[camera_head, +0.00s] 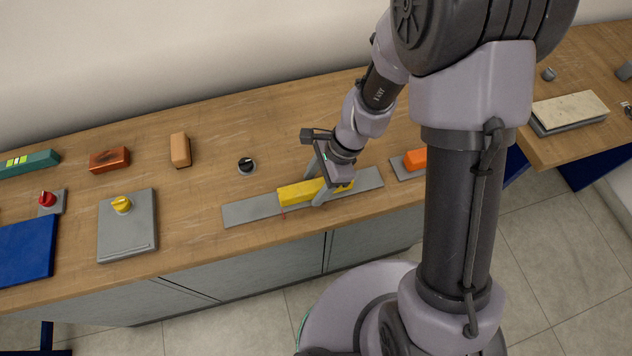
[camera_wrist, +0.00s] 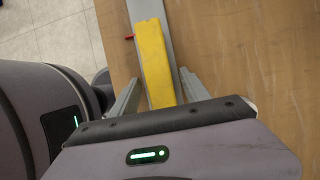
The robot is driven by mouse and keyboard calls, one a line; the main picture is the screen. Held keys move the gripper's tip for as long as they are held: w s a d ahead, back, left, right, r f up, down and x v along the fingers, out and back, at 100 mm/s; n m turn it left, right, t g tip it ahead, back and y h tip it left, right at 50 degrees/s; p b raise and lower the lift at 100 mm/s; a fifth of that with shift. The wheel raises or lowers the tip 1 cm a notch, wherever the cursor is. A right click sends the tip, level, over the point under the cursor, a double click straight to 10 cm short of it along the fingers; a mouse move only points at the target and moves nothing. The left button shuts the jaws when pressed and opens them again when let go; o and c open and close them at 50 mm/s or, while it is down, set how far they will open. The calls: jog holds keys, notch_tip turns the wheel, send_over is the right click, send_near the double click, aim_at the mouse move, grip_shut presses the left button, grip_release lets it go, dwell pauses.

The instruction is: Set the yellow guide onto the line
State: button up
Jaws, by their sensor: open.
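The yellow guide (camera_head: 298,192) is a long bar lying along a grey strip (camera_head: 247,211) on the wooden bench. It also shows in the wrist view (camera_wrist: 153,55). A short red mark (camera_head: 283,213) shows at the guide's front side, near its left end; in the wrist view the red mark (camera_wrist: 129,37) sticks out beside the guide. How far it runs under the guide is hidden. My gripper (camera_head: 318,183) is open, with one finger on each side of the guide towards its right part. In the wrist view, gaps show between the guide and both fingers (camera_wrist: 160,78).
A black knob (camera_head: 246,165) stands behind the strip. An orange block on a grey plate (camera_head: 414,159) is close to the strip's right end.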

jog(key=p+v, duration=0.7)
jog(key=v, duration=1)
jog(key=shift+d+r, duration=0.15)
jog(key=shift+d, duration=0.05)
jog(key=s+d+r+n+t+h+b, duration=0.2)
jog(key=s+r+n+t+b, duration=0.5)
jog(key=s, duration=0.5)
notch_tip(320, 180, up, 3)
jog(key=d+n+b, duration=0.1)
jog(key=n, duration=0.2)
jog(key=shift+d+f, duration=0.25)
jog(key=shift+d, duration=0.05)
